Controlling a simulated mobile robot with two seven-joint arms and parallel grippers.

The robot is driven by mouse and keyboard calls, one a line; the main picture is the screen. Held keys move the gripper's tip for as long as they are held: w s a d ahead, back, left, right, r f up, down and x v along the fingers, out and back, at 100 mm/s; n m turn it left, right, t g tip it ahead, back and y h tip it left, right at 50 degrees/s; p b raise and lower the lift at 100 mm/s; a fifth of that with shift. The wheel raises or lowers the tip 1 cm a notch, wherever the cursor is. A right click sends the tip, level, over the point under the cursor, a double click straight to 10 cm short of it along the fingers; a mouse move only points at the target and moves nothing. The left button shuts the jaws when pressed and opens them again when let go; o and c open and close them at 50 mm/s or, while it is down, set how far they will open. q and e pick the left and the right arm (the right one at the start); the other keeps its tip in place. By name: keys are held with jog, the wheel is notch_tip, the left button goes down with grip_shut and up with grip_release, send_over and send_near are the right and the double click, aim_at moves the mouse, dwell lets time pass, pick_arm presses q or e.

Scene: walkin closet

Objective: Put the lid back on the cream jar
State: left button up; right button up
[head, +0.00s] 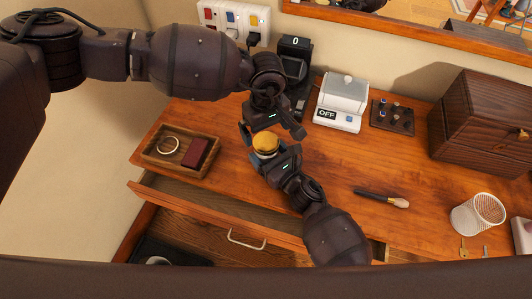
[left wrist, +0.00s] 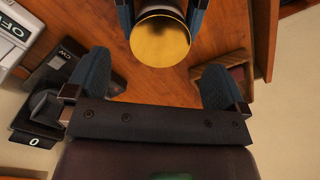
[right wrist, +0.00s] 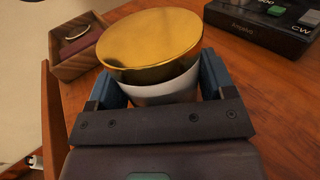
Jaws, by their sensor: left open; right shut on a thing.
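The cream jar (head: 267,154) is white and stands above the desk between the fingers of my right gripper (head: 273,160), which is shut on it. The jar's white side shows in the right wrist view (right wrist: 165,92). The round gold lid (head: 265,141) lies on top of the jar; in the right wrist view the lid (right wrist: 150,45) looks slightly tilted, and I cannot tell if it is fully seated. My left gripper (head: 271,130) is open and empty just behind the lid. In the left wrist view the lid (left wrist: 160,41) is ahead of its spread fingers, not between them.
A wooden tray (head: 150,157) with a ring and a dark red box is at left. A black device (head: 295,60) and a white device marked OFF (head: 337,117) stand behind. A brush (head: 380,197) and wire cup (head: 478,213) are at right. An open drawer (head: 220,215) is in front.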

pick_arm(q)
notch_tip(320, 180, up, 8)
dwell(0.4)
jog(key=shift+f, duration=0.1)
pick_arm(e)
jog(key=o, duration=1.7)
pick_arm(q)
jog(key=shift+f, duration=0.4)
pick_arm(e)
jog(key=v, duration=1)
jog(key=shift+s+d, duration=0.25)
jog(key=shift+s, duration=0.05)
pick_arm(q)
jog(key=shift+s, duration=0.1)
